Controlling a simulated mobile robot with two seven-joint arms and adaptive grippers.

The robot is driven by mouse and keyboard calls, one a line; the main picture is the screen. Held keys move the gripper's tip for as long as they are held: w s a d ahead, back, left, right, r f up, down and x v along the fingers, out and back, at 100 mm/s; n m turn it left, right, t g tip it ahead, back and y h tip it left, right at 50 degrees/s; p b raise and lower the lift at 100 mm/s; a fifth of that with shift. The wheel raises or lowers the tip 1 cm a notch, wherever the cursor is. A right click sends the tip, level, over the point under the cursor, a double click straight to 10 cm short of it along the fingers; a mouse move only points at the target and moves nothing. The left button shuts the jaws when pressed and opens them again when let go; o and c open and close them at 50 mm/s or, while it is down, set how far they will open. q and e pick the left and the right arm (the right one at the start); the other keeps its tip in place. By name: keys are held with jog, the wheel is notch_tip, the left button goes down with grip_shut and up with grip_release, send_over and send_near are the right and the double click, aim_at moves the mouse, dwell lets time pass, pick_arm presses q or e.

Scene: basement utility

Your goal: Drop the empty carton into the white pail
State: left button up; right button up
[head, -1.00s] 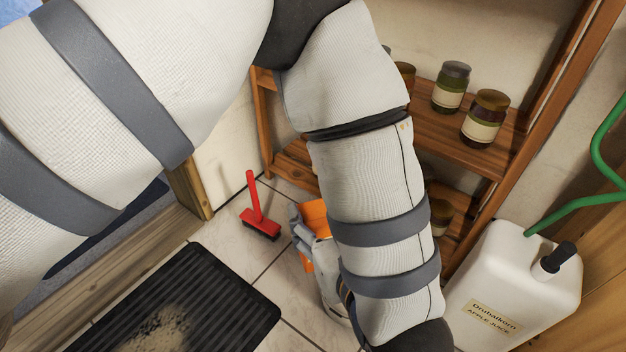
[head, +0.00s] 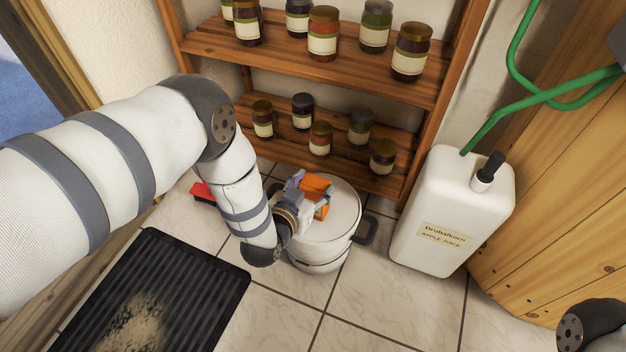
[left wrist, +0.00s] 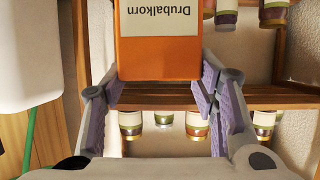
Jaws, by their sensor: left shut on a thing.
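The empty carton is orange with a pale label; its orange side shows at my left gripper in the head view (head: 318,184), and its lower part fills the top middle of the left wrist view (left wrist: 160,58). My left gripper (head: 308,192) is shut on the carton, with one purple-padded finger at each side in the left wrist view (left wrist: 160,90). In the head view, carton and gripper appear over the white pail (head: 322,258), a round pail on the tiles. I cannot tell their height above it or whether its top is open. My right gripper is out of view.
A wooden shelf (head: 330,70) with several jars stands behind the pail. A white jug (head: 440,195) with a green tube stands to its right, beside a wooden barrel (head: 550,190). A black mat (head: 170,290) lies front left, and a red brush (head: 203,193) is partly hidden.

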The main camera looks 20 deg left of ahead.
aim_at(310, 199)
pick_arm(q)
notch_tip(310, 199, down, 4)
jog(key=shift+f+b, duration=0.1)
jog(key=shift+b, duration=1)
jog(key=shift+r, duration=0.25)
jog(key=o, duration=1.2)
jog(key=v, duration=1.2)
